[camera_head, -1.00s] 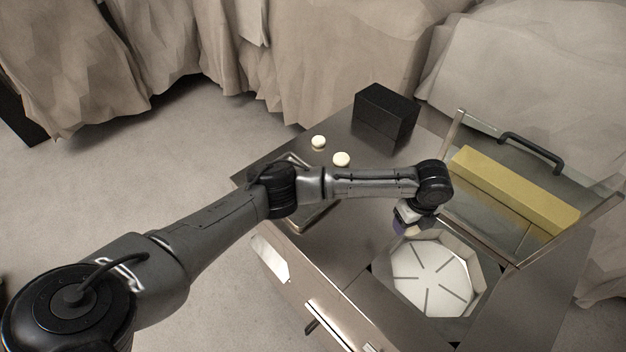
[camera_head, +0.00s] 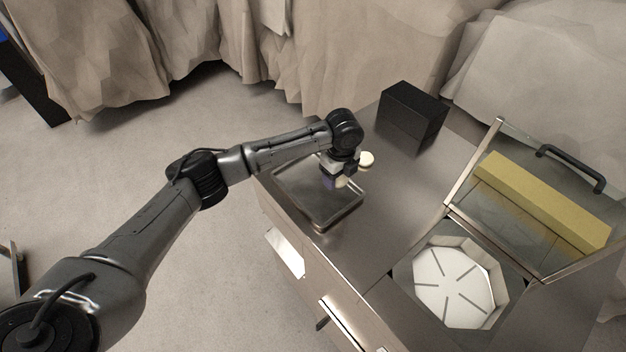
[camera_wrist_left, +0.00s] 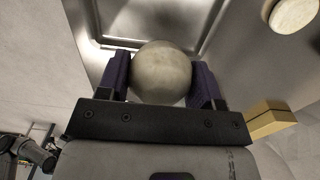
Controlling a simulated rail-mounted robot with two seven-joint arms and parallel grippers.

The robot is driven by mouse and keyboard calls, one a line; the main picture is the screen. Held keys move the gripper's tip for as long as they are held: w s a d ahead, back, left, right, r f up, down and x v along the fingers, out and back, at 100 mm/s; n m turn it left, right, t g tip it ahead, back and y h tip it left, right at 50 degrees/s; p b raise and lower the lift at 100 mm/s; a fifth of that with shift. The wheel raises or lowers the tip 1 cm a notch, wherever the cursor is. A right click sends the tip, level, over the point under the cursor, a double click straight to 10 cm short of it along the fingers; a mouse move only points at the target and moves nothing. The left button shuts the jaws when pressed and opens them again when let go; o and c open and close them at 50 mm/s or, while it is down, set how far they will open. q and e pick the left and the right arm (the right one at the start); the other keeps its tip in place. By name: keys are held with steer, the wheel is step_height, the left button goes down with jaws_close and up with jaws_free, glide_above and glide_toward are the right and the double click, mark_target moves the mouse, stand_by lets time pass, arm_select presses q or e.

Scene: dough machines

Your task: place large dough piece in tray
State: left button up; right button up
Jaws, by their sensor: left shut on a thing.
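My left gripper (camera_head: 337,184) is shut on a round, pale large dough piece (camera_wrist_left: 161,72). The dough sits between the purple fingers in the left wrist view. In the head view, the gripper is over the shallow metal tray (camera_head: 318,210), which lies at the left end of the steel table. The tray also shows behind the dough in the left wrist view (camera_wrist_left: 150,18). I cannot tell the exact height of the dough above the tray. My right gripper is not in view.
A small round dough piece (camera_head: 367,159) lies on the table just beyond the tray. A black box (camera_head: 412,115) stands at the back. An octagonal machine chamber (camera_head: 455,288) with a raised lid (camera_head: 540,205) is at the right. The table between tray and chamber is clear.

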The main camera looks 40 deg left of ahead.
arm_select(q)
glide_above(317, 187)
step_height(317, 187, down, 4)
steer(key=shift+a+f, duration=0.1)
steer(key=shift+f, duration=2.1)
steer(key=o, duration=1)
steer(key=shift+f, duration=0.1)
steer(key=shift+r, duration=0.25)
step_height(317, 187, up, 12)
steer(key=shift+f, duration=0.1)
